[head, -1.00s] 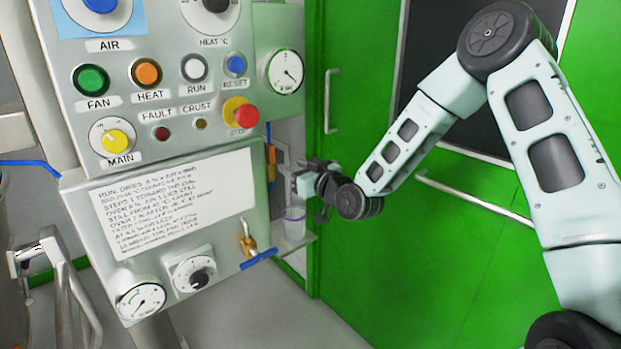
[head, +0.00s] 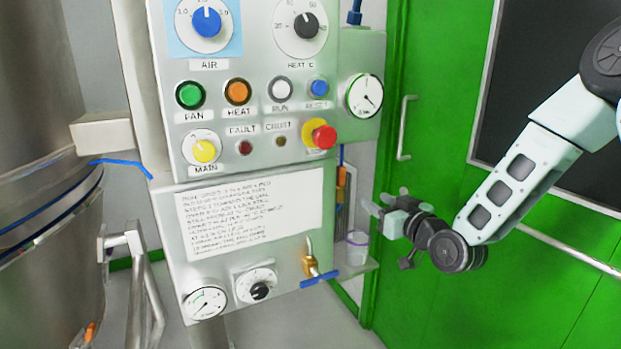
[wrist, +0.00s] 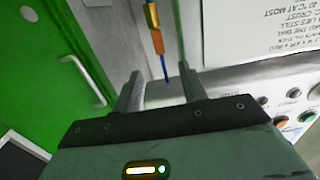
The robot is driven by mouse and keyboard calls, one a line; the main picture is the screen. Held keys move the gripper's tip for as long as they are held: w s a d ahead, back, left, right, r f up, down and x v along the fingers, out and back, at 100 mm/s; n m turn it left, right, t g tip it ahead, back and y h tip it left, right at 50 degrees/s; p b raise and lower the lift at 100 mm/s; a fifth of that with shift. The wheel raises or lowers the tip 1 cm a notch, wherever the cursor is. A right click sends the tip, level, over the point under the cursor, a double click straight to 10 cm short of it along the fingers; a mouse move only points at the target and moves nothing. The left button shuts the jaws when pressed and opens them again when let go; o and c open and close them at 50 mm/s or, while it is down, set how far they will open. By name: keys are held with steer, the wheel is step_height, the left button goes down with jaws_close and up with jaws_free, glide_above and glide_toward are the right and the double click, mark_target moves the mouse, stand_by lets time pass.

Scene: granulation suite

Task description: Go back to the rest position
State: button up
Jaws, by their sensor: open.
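My gripper (head: 384,204) is in the right half of the head view, to the right of the control panel's lower part and in front of the green door. It is open and empty. In the wrist view, its two fingers (wrist: 161,90) stand apart with nothing between them. Beyond them are the grey wall and a thin fitting with orange and blue parts (wrist: 156,40). My arm reaches in from the right edge of the head view.
The control panel (head: 290,165) with knobs, buttons and a red stop button (head: 324,136) stands left of my gripper. A blue-handled brass valve (head: 312,264) juts from its lower right. A translucent cup (head: 357,247) sits on a small shelf below. The green door (head: 450,120) has a handle (head: 404,128).

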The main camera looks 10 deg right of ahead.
steer(key=s+a+r+n+g+p, duration=0.1)
steer(key=s+a+n+g+p, duration=0.3)
steer(key=s+a+g, duration=0.65)
steer(key=s+r+g+h+p, duration=0.2)
steer(key=s+r+g+p, duration=0.1)
steer(key=s, duration=1)
steer(key=s+r+g+h+p, duration=0.2)
steer(key=s+r+g+h, duration=0.1)
steer(key=s, duration=1.1)
steer(key=shift+s+a+r+p, duration=0.25)
steer(key=shift+r+p, duration=0.15)
steer(key=shift+r, duration=0.3)
steer(key=shift+w, duration=0.1)
